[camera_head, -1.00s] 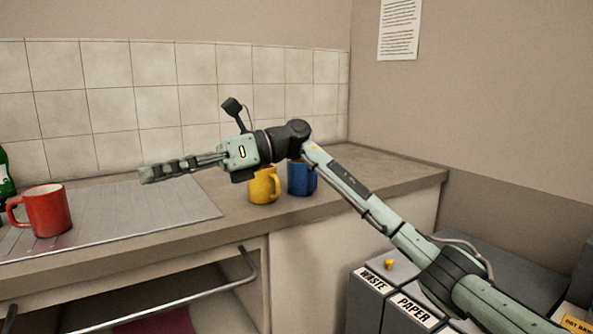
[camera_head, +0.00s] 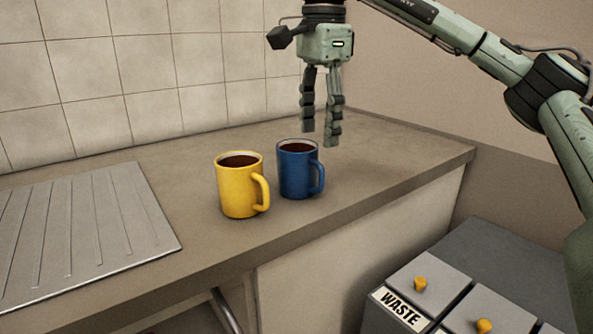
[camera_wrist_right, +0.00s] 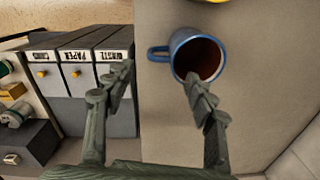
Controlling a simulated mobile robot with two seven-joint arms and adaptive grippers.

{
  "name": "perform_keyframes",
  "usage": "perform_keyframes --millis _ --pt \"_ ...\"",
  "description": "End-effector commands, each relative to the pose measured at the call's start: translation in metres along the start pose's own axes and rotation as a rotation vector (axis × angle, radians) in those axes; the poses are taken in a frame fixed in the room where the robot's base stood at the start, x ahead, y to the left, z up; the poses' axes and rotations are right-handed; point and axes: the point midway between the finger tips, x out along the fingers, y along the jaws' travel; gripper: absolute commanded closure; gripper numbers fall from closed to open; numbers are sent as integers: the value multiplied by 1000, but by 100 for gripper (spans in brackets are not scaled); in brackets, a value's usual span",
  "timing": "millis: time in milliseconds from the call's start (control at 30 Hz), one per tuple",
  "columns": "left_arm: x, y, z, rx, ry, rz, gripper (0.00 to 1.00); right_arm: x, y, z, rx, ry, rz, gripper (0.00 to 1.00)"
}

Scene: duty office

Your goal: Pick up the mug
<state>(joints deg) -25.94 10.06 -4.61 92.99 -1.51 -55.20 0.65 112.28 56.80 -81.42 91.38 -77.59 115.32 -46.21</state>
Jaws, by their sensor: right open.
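A blue mug (camera_head: 297,176) with dark liquid in it stands upright on the counter, its handle toward the right. A yellow mug (camera_head: 237,190), also filled with dark liquid, stands just left of it. My right gripper (camera_head: 321,140) points down with its fingers apart and empty, above the counter and a little behind and right of the blue mug. In the right wrist view the blue mug (camera_wrist_right: 200,58) shows from above, near the right fingertip of my open gripper (camera_wrist_right: 161,85). The yellow mug is only a sliver at the top edge there. My left gripper is not in view.
The counter (camera_head: 370,160) is clear right of the mugs, up to its end edge. A metal drainboard (camera_head: 90,230) lies at the left. A tiled wall (camera_head: 150,75) stands behind. Grey waste bins (camera_head: 440,275) with yellow knobs stand lower right.

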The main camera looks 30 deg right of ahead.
Motion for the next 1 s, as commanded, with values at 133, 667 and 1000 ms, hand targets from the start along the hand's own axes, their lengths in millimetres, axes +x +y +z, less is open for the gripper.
perform_keyframes --millis 133,667,1000 --pt "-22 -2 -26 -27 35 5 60 26 0 0 0 -2 3 44" --pt "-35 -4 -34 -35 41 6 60 79 3 0 1 -2 1 44" --pt "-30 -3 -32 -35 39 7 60 103 2 1 1 -5 -1 44"
